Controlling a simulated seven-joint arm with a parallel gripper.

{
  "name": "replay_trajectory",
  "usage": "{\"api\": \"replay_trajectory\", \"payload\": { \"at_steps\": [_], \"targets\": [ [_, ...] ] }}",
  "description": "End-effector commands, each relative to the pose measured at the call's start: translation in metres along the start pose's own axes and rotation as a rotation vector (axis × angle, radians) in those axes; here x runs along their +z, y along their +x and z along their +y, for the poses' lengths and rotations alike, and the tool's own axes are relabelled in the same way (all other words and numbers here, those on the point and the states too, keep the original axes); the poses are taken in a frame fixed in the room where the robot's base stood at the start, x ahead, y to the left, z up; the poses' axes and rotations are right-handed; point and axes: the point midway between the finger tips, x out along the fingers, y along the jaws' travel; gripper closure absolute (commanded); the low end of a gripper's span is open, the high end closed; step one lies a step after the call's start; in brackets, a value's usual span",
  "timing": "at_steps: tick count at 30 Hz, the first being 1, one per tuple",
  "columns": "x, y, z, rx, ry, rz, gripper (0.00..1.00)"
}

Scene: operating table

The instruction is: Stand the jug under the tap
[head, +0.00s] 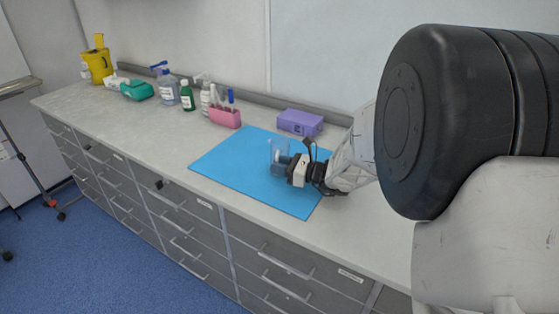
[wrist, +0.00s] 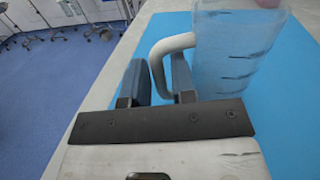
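The jug (head: 279,152) is clear, with dark graduation marks, and stands upright at the blue mat. In the wrist view the jug (wrist: 235,50) fills the upper right, with its pale handle (wrist: 172,44) pointing left. My gripper (head: 297,170) is at the jug's near right side in the head view. In the wrist view my gripper's two dark fingers (wrist: 160,80) lie on either side of the handle, with little gap left, and look shut on it. Whether the jug's base touches the mat is hard to tell. No tap is visible in either view.
The blue mat (head: 232,165) lies on a long grey counter (head: 165,140) above drawers. A purple box (head: 300,122) and a pink holder (head: 225,118) with bottles stand behind it. Several bottles, a teal box (head: 137,90) and a yellow container (head: 98,65) stand farther left.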

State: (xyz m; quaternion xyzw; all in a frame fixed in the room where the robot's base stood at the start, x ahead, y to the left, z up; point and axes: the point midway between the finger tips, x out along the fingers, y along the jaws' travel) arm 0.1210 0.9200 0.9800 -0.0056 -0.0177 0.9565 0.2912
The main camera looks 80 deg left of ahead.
Motion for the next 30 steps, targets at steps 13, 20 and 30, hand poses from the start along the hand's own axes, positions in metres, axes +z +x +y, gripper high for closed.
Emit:
{"api": "replay_trajectory", "payload": {
  "at_steps": [13,20,30],
  "targets": [
    [0.0000,0.0066,-0.0002,-0.001,0.000,0.000,0.76],
    [0.0000,0.0065,-0.0002,0.000,0.000,0.000,0.76],
    [0.0002,0.0066,-0.0003,0.000,0.000,-0.001,1.00]
  ]
}}
